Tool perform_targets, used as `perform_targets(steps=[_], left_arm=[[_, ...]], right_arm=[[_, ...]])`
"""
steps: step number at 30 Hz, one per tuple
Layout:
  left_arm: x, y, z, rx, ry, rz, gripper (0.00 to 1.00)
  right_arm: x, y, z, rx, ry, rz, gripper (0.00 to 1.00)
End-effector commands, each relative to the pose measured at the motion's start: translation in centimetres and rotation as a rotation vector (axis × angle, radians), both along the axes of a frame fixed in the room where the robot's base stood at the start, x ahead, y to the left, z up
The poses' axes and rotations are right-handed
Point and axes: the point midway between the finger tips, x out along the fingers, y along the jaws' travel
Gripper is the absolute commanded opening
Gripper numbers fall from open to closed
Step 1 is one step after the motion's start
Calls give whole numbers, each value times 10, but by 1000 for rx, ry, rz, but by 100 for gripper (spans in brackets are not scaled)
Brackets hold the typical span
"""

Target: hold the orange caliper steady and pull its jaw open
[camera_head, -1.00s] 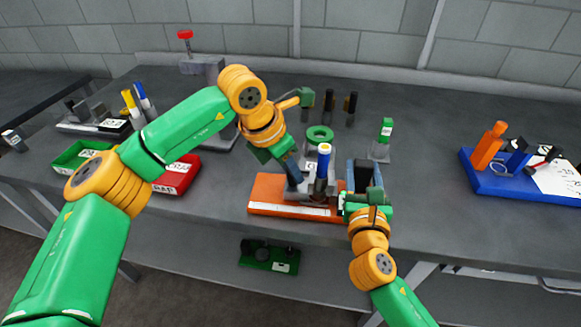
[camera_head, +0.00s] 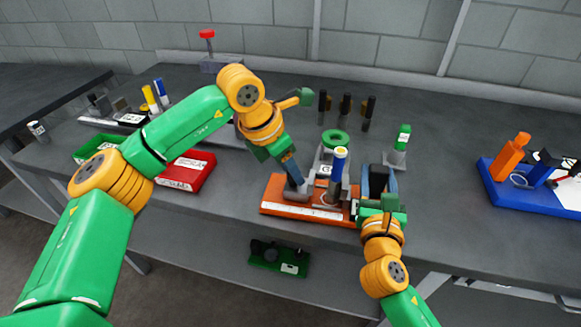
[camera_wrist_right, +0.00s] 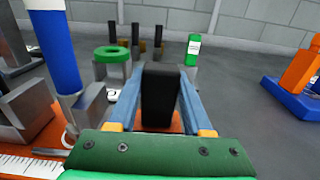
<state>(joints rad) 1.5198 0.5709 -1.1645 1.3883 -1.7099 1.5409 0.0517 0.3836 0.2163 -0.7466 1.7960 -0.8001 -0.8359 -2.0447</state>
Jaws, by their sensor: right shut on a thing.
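The orange caliper (camera_head: 277,193) lies along the table's front edge, with a white ruler strip (camera_head: 300,212) and grey jaw blocks. A blue post with a yellow-and-white top (camera_head: 340,165) stands on it and also shows in the right wrist view (camera_wrist_right: 56,50). My left gripper (camera_head: 294,182) points down at the grey block on the caliper's left part; its fingertips are partly hidden, so its grip is unclear. My right gripper (camera_wrist_right: 158,85) is shut on a black upright block (camera_wrist_right: 159,97) at the caliper's right end, one blue finger on each side.
A green ring (camera_head: 336,137) on a grey stand, several black pegs (camera_head: 345,106) and a green-topped stand (camera_head: 403,138) are behind the caliper. A red tray (camera_head: 186,173) and green tray (camera_head: 92,150) lie left. A blue board (camera_head: 520,197) with an orange tool lies right.

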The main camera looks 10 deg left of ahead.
Motion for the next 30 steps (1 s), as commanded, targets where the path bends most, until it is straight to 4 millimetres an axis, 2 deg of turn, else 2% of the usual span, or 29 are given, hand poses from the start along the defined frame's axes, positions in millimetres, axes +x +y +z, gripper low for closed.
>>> perform_targets(steps=[2, 5, 12, 16, 21, 29, 30], left_arm=[[-1, 0, 1, 0, 0, 0, 44], [-4, 4, 15, 0, -4, 0, 44], [-23, 22, 77, -1, -5, 2, 44], [-31, 29, 100, -1, -3, 3, 44], [-35, 32, 111, -1, 0, 1, 44], [-35, 32, 111, -2, 0, 1, 44], [-35, 32, 111, -2, 0, 1, 44]], right_arm=[[0, -1, -2, -2, 4, -2, 0], [0, 0, -2, -2, 3, -1, 0], [0, 0, -2, -2, 3, -1, 0], [0, 0, -2, -2, 3, -1, 0], [0, 0, -2, -2, 3, -1, 0], [0, 0, -2, -2, 3, 0, 0], [0, 0, -2, -2, 3, 0, 53]])
